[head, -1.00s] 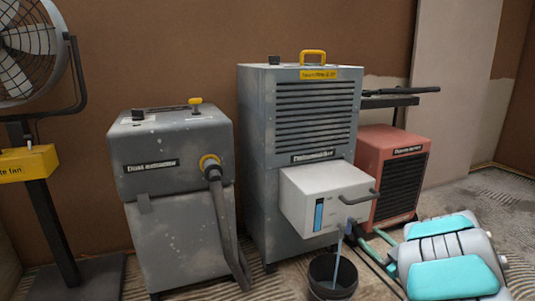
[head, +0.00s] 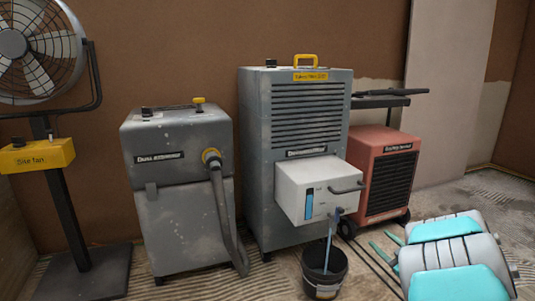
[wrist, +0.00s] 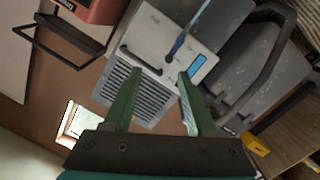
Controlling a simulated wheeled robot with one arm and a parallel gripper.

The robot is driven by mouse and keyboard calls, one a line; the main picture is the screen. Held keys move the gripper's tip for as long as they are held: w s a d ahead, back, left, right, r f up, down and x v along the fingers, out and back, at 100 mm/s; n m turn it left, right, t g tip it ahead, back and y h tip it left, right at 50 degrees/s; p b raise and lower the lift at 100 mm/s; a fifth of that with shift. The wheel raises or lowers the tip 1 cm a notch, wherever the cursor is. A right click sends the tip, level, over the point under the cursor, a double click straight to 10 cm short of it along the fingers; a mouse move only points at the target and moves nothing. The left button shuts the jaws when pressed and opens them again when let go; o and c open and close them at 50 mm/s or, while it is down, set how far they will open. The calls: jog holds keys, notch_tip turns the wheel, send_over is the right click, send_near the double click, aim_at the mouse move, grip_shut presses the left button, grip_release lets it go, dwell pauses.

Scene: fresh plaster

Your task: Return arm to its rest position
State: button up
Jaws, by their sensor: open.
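My gripper (wrist: 160,74) shows in the wrist view with its two green fingers spread apart and nothing between them. Beyond the fingers are the grey dehumidifier's louvred front and its white tank, seen tilted. In the head view, my teal and grey arm (head: 455,265) is folded low at the right edge. My gripper cannot be made out there.
A site fan (head: 40,60), a dust extractor (head: 180,195), the dehumidifier (head: 257,130) with its white tank (head: 318,190) pulled forward, and a red heater (head: 385,175) line the wall. A black bucket (head: 325,272) stands before the tank.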

jog(key=s+d+r+m+g+h, duration=0.2)
jog(key=s+m+g+h, duration=0.2)
jog(key=s+h, duration=0.1)
jog(key=s+d+r+m+g+h, duration=0.2)
jog(key=s+m+g+h, duration=0.1)
jog(key=s+h, duration=0.15)
jog(key=s+a+f+m+g+y, duration=0.15)
jog(key=s+a+g, duration=0.25)
jog(key=s+a, duration=0.55)
jog(key=s+a+f+g+y, duration=0.1)
jog(key=s+a+g+y, duration=0.3)
jog(key=s, duration=1)
jog(key=s+a+f+g, duration=0.1)
jog(key=s+a+g, duration=0.2)
jog(key=s+a, duration=0.7)
notch_tip(320, 180, up, 14)
jog(key=s+p, duration=0.2)
jog(key=p, duration=1.1)
jog(key=shift+s+d, duration=0.15)
jog(key=shift+d, duration=0.15)
